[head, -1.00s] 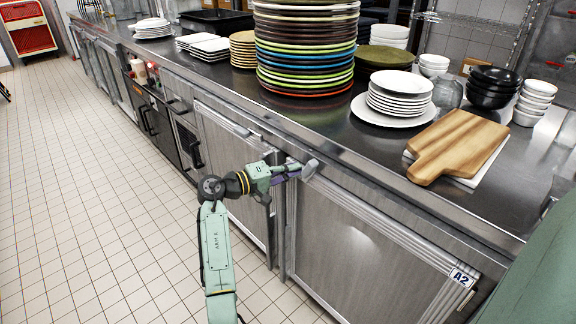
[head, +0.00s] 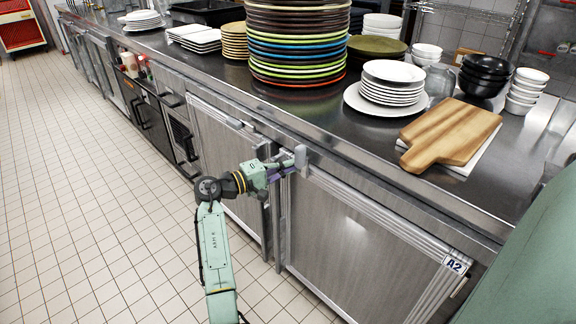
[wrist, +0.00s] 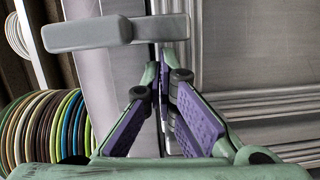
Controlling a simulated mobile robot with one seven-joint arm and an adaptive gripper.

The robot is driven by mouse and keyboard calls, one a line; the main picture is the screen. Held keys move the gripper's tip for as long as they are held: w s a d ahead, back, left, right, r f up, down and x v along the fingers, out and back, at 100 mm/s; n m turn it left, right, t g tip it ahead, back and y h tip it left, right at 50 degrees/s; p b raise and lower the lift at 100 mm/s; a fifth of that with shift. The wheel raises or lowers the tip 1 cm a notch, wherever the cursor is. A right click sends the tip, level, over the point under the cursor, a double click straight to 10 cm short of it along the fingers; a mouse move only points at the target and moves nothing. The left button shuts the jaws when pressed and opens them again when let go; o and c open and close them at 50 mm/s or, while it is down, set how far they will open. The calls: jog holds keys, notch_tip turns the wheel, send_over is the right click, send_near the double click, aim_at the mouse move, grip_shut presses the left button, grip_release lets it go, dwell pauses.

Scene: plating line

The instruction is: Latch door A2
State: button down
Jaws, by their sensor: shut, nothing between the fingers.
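Door A2 (head: 365,240) is the grey metal cabinet door at lower right, with its A2 label (head: 457,265) at the far corner. It looks closed or nearly flush with the frame; I cannot tell exactly. A grey latch handle (head: 301,158) sits at the door's upper left corner and stands roughly upright. In the wrist view the handle (wrist: 115,33) is a bar across the top left, just beyond my fingertips. My gripper (head: 288,166) is shut and empty beside the handle. The wrist view shows its purple-padded fingers (wrist: 160,75) converging. I cannot tell whether they touch the handle.
The steel counter (head: 340,130) overhangs the doors. It carries a tall stack of coloured plates (head: 298,45), white plates (head: 390,85), black bowls (head: 485,75) and a wooden board (head: 450,133). Another cabinet door (head: 225,150) is to the left. The tiled floor (head: 90,200) is clear.

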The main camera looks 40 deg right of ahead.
jog(key=w+a, duration=0.2)
jog(key=a, duration=1)
jog(key=shift+d+r, duration=0.1)
